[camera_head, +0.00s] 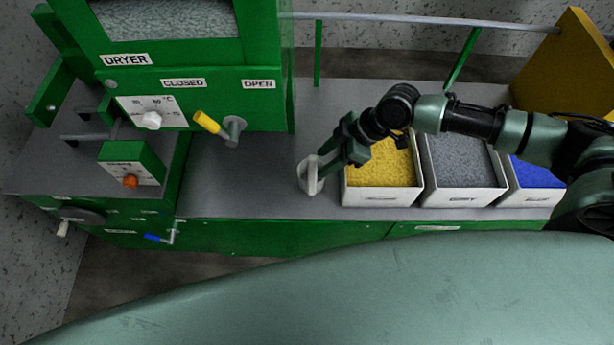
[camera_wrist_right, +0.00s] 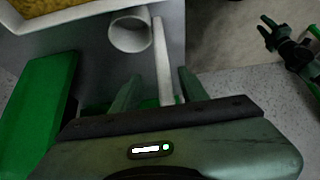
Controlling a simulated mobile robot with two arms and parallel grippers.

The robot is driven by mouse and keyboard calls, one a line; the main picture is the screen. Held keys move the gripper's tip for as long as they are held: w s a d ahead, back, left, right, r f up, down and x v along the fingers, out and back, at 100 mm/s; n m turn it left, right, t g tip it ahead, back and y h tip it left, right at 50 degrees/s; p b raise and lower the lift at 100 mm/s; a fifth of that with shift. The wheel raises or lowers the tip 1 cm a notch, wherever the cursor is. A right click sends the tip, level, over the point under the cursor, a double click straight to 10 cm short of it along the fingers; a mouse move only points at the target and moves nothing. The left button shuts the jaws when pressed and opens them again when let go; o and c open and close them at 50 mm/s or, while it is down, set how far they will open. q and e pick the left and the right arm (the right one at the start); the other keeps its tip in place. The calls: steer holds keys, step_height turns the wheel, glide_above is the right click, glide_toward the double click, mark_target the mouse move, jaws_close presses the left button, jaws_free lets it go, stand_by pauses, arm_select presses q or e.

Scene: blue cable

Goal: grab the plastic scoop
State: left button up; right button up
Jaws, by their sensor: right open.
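The white plastic scoop (camera_head: 309,176) is at the front part of the grey counter, just left of the white bin of yellow granules. In the right wrist view its round cup (camera_wrist_right: 130,33) and straight handle (camera_wrist_right: 161,60) show. My right gripper (camera_head: 326,171) is at the scoop, reaching in from the right. In the wrist view, its open fingers (camera_wrist_right: 158,88) stand on either side of the handle's near part, with gaps visible. A dark green and black mechanism (camera_wrist_right: 293,48) at the wrist view's right edge looks like my left gripper; its jaws are unclear.
White bins of yellow (camera_head: 381,198), grey (camera_head: 461,196) and blue (camera_head: 533,196) granules stand in a row to the right. The green dryer (camera_head: 267,100), with a yellow-handled lever (camera_head: 208,122), stands left. The counter (camera_head: 235,180) between dryer and scoop is clear.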

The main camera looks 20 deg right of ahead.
mark_target(312, 170)
steer(key=p+x, duration=0.1)
steer(key=x, duration=0.3)
steer(key=shift+s+a+f+p, duration=0.15)
steer(key=shift+a+p, duration=0.2)
steer(key=shift+a, duration=0.05)
steer(key=shift+a+f, duration=0.2)
steer(key=shift+f, duration=0.3)
jaws_close()
arm_select(q)
steer(key=shift+d+r, duration=0.65)
steer(key=shift+r, duration=0.3)
steer(key=shift+d, duration=0.1)
arm_select(e)
steer(key=shift+r, duration=0.1)
